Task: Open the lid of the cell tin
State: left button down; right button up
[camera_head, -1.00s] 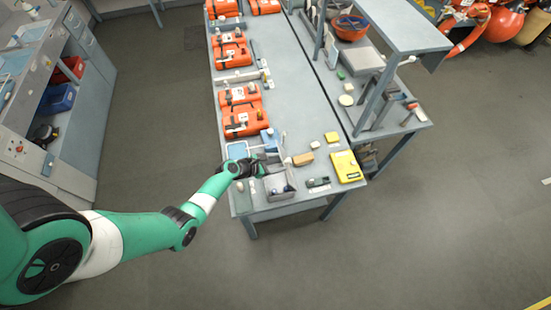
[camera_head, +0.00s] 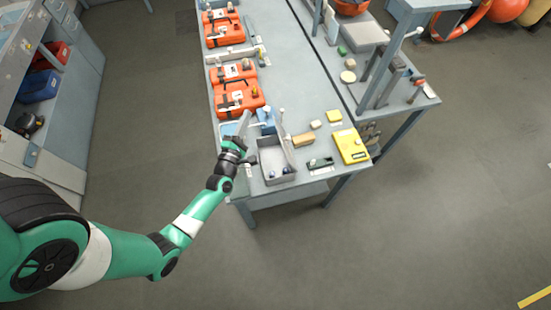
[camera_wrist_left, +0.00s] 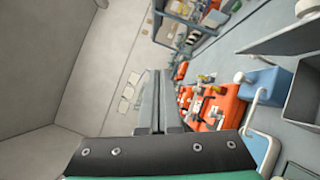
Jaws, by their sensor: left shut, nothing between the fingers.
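The cell tin (camera_head: 262,163) is a grey open box near the front left corner of the table. Its lid (camera_head: 287,150) stands up along the tin's right side, and small dark items lie inside. In the left wrist view, part of a grey box that looks like the tin (camera_wrist_left: 302,97) shows at the right edge. My left gripper (camera_head: 245,119) is to the left of the tin, apart from the lid. Its fingers are shut, with nothing between them; they also show in the left wrist view (camera_wrist_left: 156,85). My right gripper is not in view.
A blue block (camera_head: 267,119) and a light-blue frame (camera_head: 229,129) sit just behind the tin, close to my left gripper. Orange cases (camera_head: 240,97) line the table's left side. A tan block (camera_head: 304,139), a dark green item (camera_head: 320,163) and a yellow case (camera_head: 351,146) lie right of the tin.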

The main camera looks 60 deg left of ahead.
pick_arm(q)
jog(key=s+d+f+m+t+h+b, duration=0.1)
jog(key=s+d+f+m+t+b, duration=0.1)
jog(key=d+f+b, duration=0.55)
jog(key=s+d+f+m+t+h+b, duration=0.15)
jog(key=d+f+b, duration=0.25)
jog(key=f+b, duration=0.65)
jog(key=w+d+p+x, duration=0.1)
jog(key=d+p+x, duration=0.1)
jog(key=x, duration=1)
jog(key=shift+r+p, duration=0.2)
jog(key=shift+p, duration=0.55)
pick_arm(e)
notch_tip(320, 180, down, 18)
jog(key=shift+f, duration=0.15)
pick_arm(q)
jog(key=shift+m+y, duration=0.25)
